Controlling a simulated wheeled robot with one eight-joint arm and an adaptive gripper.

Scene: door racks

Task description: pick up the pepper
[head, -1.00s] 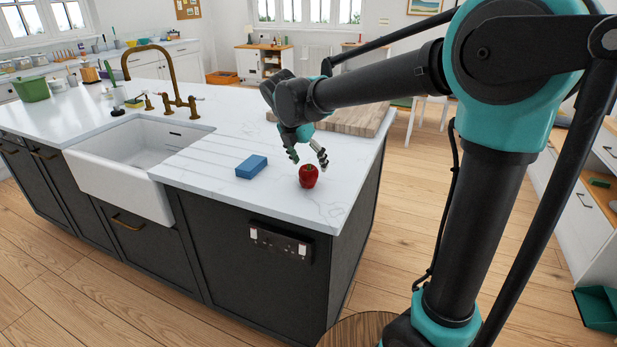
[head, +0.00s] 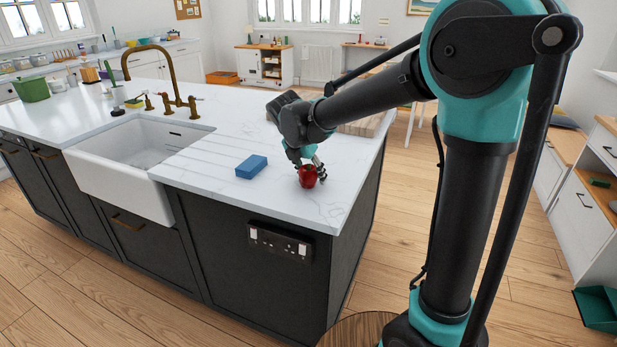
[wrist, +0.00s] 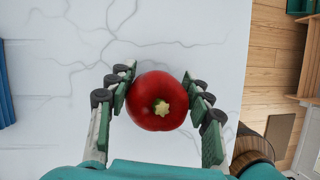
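The red pepper (head: 307,177) sits on the white marbled worktop (head: 215,160), near the island's right front corner. In the wrist view the pepper (wrist: 157,101) shows its pale green stem. My gripper (head: 307,169) is down at the pepper. The fingers are spread about the pepper's width. The pads look very close to its sides, and I cannot tell whether both touch. The pepper's underside is hidden.
A blue box-shaped block (head: 252,167) lies left of the pepper. A wooden board (head: 362,126) lies behind my gripper. The white sink (head: 125,165) and brass tap (head: 165,75) are further left. The worktop around the pepper is clear, with its edge close in front.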

